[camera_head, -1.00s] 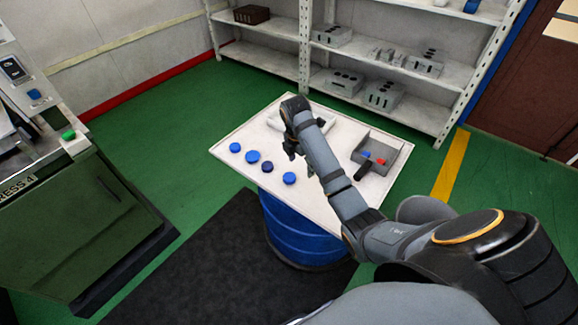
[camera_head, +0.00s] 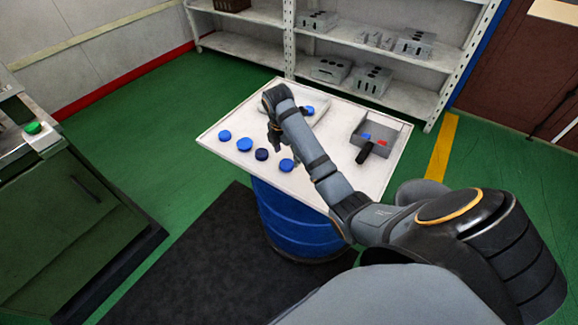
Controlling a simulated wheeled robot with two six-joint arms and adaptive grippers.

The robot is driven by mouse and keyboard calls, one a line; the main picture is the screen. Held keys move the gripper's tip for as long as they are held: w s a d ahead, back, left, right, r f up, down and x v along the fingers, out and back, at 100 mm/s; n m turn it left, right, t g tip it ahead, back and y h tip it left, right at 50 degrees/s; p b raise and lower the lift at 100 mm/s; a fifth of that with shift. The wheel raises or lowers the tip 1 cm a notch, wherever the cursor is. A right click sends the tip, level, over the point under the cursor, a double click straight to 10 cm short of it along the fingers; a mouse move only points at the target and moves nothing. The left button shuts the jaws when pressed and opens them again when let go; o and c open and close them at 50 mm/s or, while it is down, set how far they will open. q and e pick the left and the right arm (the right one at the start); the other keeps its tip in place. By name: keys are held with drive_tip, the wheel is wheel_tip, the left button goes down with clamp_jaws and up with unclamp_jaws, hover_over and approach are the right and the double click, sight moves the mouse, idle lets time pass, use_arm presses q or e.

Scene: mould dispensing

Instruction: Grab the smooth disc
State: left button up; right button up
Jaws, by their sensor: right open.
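Four blue discs lie in a slanting row on the white tabletop: a far-left disc (camera_head: 225,135), a second disc (camera_head: 244,144), a darker navy third disc (camera_head: 261,154) and a near-right disc (camera_head: 286,165). Which is smooth cannot be told at this size. Another blue disc (camera_head: 309,110) shows in the white tray behind my right arm. My right gripper (camera_head: 272,138) is open and points down above the table, just behind the third and near-right discs. It looks empty and apart from them. My left gripper is out of view.
The white tabletop (camera_head: 330,185) rests on a blue drum (camera_head: 295,220). A grey bin (camera_head: 376,130) with blue and red pieces and a dark handle stands at its right. The shallow white tray (camera_head: 322,104) is partly hidden by my arm. Shelves (camera_head: 400,95) stand behind; a green press (camera_head: 60,200) is left.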

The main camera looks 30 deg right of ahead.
sight(287, 164)
drive_tip(key=f, duration=0.4)
drive_tip(key=shift+w+p, duration=0.3)
drive_tip(key=shift+p, duration=0.05)
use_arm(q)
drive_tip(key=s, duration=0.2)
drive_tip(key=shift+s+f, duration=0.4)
use_arm(e)
drive_tip(key=shift+s+d, duration=0.1)
drive_tip(key=c, duration=1)
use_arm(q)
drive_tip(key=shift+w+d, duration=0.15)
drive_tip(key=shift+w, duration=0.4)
use_arm(e)
drive_tip(key=shift+c, duration=1.1)
wheel_tip(287, 164, up, 3)
use_arm(q)
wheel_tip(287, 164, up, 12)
drive_tip(key=p, duration=1.2)
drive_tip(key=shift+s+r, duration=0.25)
use_arm(e)
drive_tip(key=s+a+r, duration=0.1)
drive_tip(key=s+r, duration=0.9)
drive_tip(key=s, duration=0.4)
drive_tip(key=shift+a, duration=0.35)
